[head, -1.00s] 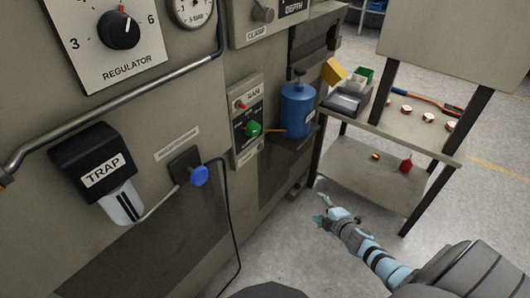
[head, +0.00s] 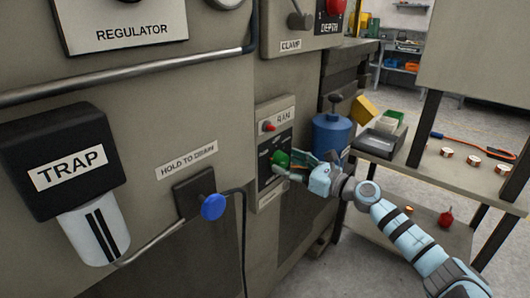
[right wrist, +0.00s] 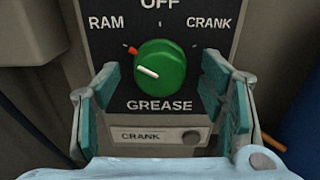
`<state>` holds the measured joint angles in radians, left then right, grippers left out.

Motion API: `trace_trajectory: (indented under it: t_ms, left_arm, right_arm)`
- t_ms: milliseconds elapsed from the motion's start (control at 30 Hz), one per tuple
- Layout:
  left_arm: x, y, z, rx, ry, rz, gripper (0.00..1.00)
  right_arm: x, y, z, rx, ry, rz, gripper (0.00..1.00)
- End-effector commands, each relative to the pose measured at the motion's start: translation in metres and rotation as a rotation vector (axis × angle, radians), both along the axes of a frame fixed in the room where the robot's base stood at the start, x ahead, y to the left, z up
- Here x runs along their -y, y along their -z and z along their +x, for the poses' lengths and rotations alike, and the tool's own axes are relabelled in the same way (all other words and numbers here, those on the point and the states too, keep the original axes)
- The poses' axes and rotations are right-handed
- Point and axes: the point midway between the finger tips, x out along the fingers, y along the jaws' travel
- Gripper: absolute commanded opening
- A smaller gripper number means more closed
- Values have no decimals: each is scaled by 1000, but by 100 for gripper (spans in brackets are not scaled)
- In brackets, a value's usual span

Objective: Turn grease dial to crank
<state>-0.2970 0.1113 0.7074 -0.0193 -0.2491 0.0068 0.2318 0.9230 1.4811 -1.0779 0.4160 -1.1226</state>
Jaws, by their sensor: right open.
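The green grease dial (right wrist: 162,68) sits on a dark panel labelled GREASE, with RAM at upper left, OFF at top and CRANK at upper right. Its white pointer line lies on the left of its face, toward the RAM side, where there is a red mark. In the head view the dial (head: 280,158) is partly covered by my right gripper (head: 296,164). My right gripper (right wrist: 160,82) is open, its teal-padded fingers to the left and right of the dial, with gaps visible on both sides. My left gripper is out of view.
A CRANK plate (right wrist: 142,136) with a round grey lamp or button is below the dial. A red lamp or button (head: 268,127) is above it in the head view. A blue container (head: 331,136) stands close to the right. A shelf table (head: 480,180) stands further right.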

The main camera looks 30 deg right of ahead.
Motion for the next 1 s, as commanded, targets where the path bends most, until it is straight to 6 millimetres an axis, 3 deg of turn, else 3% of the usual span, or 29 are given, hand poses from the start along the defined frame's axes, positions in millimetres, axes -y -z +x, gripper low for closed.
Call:
trace_trajectory:
  t_ms: [367,667,1000]
  left_arm:
    - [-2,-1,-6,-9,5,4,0]
    - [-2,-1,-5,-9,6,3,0]
    - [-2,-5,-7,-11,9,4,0]
  right_arm:
    - [4,1,0,-1,18,0,64]
    - [3,1,1,0,16,1,18]
    - [2,0,1,-10,14,36,17]
